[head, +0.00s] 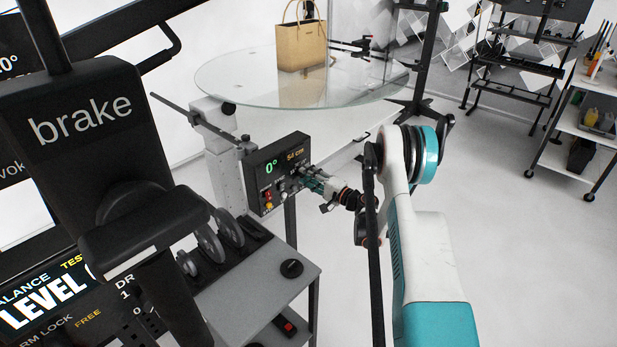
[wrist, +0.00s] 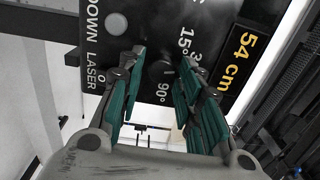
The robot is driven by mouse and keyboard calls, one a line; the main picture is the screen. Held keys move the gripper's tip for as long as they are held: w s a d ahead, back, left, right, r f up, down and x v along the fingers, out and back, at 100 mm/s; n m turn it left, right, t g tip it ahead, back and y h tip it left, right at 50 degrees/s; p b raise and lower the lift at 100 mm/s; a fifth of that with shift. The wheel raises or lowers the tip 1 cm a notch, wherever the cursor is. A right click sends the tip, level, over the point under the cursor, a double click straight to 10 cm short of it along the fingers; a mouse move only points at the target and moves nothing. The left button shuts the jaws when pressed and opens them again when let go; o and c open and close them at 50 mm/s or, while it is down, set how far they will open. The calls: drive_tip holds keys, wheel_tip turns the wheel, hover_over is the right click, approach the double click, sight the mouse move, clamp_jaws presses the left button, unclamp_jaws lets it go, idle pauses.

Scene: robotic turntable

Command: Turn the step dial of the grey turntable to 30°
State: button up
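The control box (head: 277,172) of the grey turntable shows a green 0° and a yellow 54 cm. In the wrist view its black panel (wrist: 112,52) fills the top. The step dial (wrist: 160,71), a dark round knob, sits among the labels 15° and 90°; a label starting with 3 is partly covered by a finger. My gripper (wrist: 160,82) has its teal-padded fingers on either side of the dial, with gaps showing; contact is not clear. In the head view my gripper (head: 308,181) is at the box's right side and hides the dial.
The round glass top (head: 240,80) carries a tan handbag (head: 301,45). A grey cart (head: 262,285) with a black knob (head: 291,268) stands below the box. A large black brake lever (head: 85,120) fills the left foreground. Open floor lies to the right.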

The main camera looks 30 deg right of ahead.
drive_tip(key=v, duration=0.7)
drive_tip(key=shift+s, duration=0.2)
drive_tip(key=s+a+r+n+g+p, duration=0.1)
drive_tip(key=a+r+n+g, duration=0.5)
drive_tip(key=a+r, duration=1.15)
drive_tip(key=s+a+r+n+g+h+p, duration=0.1)
drive_tip(key=s+a+r+n+h, duration=0.1)
drive_tip(key=s+a+r, duration=0.3)
drive_tip(key=s+a+r+n+g+h, duration=0.1)
drive_tip(key=s+a+r+n+g, duration=0.2)
drive_tip(key=s, duration=0.4)
drive_tip(key=s+f+n+h+b, duration=0.1)
drive_tip(key=s+h, duration=0.1)
drive_tip(key=s, duration=1)
drive_tip(key=s+f+n+h+b, duration=0.1)
drive_tip(key=s, duration=1.1)
drive_tip(key=shift+a+f+n+h, duration=0.25)
drive_tip(key=shift+f+n+h, duration=0.05)
drive_tip(key=shift+h, duration=0.1)
